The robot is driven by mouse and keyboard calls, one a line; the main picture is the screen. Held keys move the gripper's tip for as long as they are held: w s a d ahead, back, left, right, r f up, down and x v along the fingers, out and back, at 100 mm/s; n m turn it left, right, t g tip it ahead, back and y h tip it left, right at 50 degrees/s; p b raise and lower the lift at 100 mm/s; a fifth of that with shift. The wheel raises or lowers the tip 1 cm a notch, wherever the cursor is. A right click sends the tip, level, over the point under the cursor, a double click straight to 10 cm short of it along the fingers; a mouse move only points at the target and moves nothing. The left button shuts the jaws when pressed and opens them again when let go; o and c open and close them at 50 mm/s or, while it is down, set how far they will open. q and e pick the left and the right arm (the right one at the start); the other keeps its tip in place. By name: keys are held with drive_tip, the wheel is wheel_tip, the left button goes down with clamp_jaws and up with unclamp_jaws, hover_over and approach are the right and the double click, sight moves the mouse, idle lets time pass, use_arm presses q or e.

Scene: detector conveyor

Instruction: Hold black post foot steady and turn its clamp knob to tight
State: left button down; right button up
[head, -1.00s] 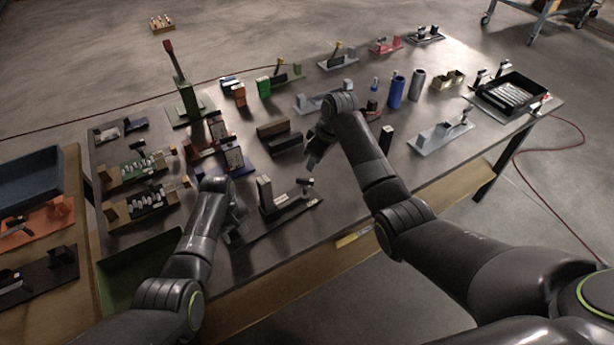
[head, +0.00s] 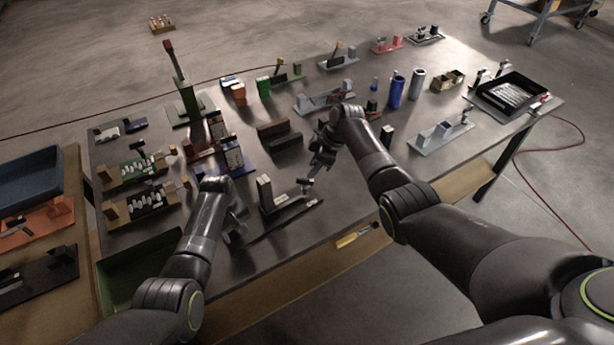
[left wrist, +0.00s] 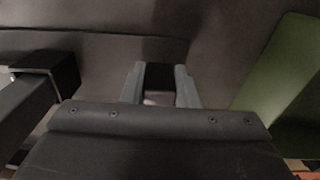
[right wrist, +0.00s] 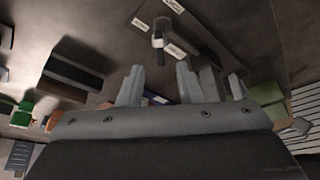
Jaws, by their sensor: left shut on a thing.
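The black post foot has an upright block (head: 265,192) and a flat base on the near part of the table. Its clamp knob (head: 305,184) stands at the right end on a plate. In the right wrist view, the knob (right wrist: 159,36) is near the top, among pale labels too small to read. My left gripper (head: 240,222) is at the foot's left; in the left wrist view its fingers (left wrist: 159,76) are closed on a dark part of it. My right gripper (head: 318,166) is open and empty, just above and behind the knob; its fingers also show (right wrist: 158,82).
A dark brown block (head: 280,135) stands behind the foot. A green bin (head: 140,268) lies left of my left arm. Racks (head: 150,195) with small parts stand at the left. Bare table (head: 345,205) lies right of the foot.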

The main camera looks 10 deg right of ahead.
sight(305, 180)
drive_tip(key=x, duration=0.2)
drive_tip(key=shift+a+f, duration=0.15)
drive_tip(key=shift+f, duration=0.25)
drive_tip(key=shift+w+a+f, duration=0.25)
drive_tip(key=shift+f, duration=0.3)
drive_tip(key=shift+a+f, duration=0.2)
drive_tip(key=shift+f, duration=0.5)
drive_tip(key=shift+f, duration=0.1)
clamp_jaws()
